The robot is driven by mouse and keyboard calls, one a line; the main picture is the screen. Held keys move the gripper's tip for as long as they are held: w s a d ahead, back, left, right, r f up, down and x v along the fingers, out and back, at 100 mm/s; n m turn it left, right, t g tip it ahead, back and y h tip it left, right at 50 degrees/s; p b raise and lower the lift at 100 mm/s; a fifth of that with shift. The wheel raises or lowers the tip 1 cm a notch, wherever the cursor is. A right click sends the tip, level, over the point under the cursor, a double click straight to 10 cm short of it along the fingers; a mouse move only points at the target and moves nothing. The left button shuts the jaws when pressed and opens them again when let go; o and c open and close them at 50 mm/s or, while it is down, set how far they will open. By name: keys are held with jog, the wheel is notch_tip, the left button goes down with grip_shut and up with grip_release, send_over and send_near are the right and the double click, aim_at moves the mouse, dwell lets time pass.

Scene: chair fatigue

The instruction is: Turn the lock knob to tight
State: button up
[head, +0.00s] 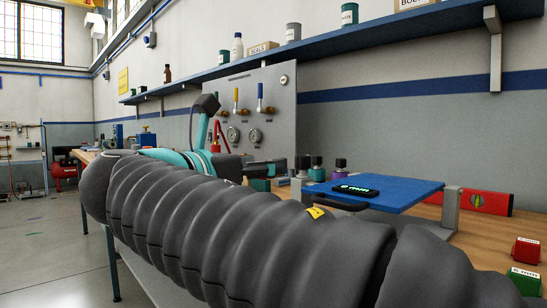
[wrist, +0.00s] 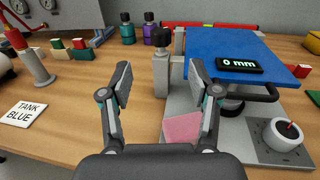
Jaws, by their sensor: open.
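In the wrist view a round pale grey knob (wrist: 284,134) with a red pointer line sits on a dark grey plate (wrist: 268,152) at the lower right; marks around it are too small to read. A black knob (wrist: 161,37) tops a grey post beside a blue board (wrist: 215,58). I cannot tell from labels which is the lock knob. My gripper (wrist: 160,83) is open and empty, its fingers apart in front of the post and left of the pale knob. In the head view my arm hides the pale knob; the blue board (head: 385,190) shows.
A display reading "0 mm" (wrist: 239,64) lies on the board, with a dark handle below. A pink pad (wrist: 183,127) lies between the fingers in the picture. Teal and purple bottles (wrist: 127,31) stand behind. A "TANK BLUE" card (wrist: 25,113) lies left; bare bench is near it.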

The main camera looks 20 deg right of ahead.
aim_at(298, 158)
jog(key=x, duration=1.3)
jog(key=shift+d+f, duration=0.1)
jog(key=c, duration=1.2)
